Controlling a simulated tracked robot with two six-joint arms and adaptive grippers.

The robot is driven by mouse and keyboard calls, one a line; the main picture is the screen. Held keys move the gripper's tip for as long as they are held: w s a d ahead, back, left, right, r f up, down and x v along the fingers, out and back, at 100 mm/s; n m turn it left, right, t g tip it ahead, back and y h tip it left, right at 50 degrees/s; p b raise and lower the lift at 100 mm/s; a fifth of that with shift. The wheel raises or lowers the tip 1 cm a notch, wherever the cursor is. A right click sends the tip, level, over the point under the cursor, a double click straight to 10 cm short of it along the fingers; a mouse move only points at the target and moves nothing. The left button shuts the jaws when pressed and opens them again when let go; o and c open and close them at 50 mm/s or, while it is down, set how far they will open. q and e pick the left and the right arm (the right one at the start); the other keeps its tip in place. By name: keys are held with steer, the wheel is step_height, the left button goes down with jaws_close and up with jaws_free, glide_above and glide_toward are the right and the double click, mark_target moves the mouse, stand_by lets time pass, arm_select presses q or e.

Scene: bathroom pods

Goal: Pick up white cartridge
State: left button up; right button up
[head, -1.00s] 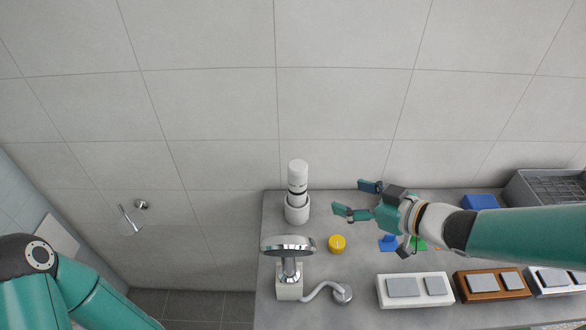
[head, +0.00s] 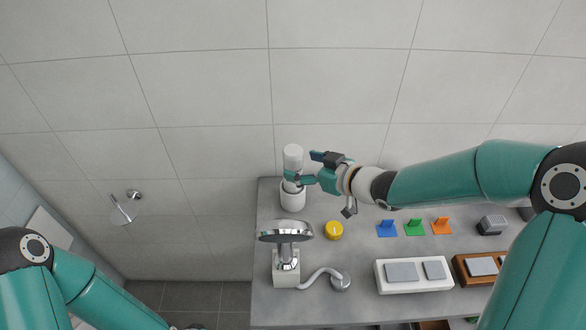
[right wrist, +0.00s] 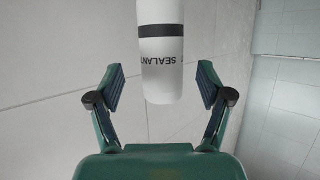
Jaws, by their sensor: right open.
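The white cartridge (head: 293,158) stands upright in a round white holder (head: 292,200) at the left back of the grey counter. In the right wrist view the cartridge (right wrist: 161,62) shows a dark band and the word SEALANT. My right gripper (head: 300,168) is open beside the cartridge, coming from the right. In the right wrist view its two fingers (right wrist: 160,88) stand on either side of the cartridge's end, apart from it. My left arm is at the lower left of the head view; its gripper is not seen.
A chrome shower head (head: 286,232) on a white block stands in front of the holder. A yellow disc (head: 333,230) and blue, green and orange pieces (head: 414,227) lie on the counter (head: 350,308). A white switch box (head: 414,274) is at the front. The tiled wall is close behind.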

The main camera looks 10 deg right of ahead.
steer(key=x, duration=0.4)
steer(key=shift+s+a, duration=0.1)
jaws_close()
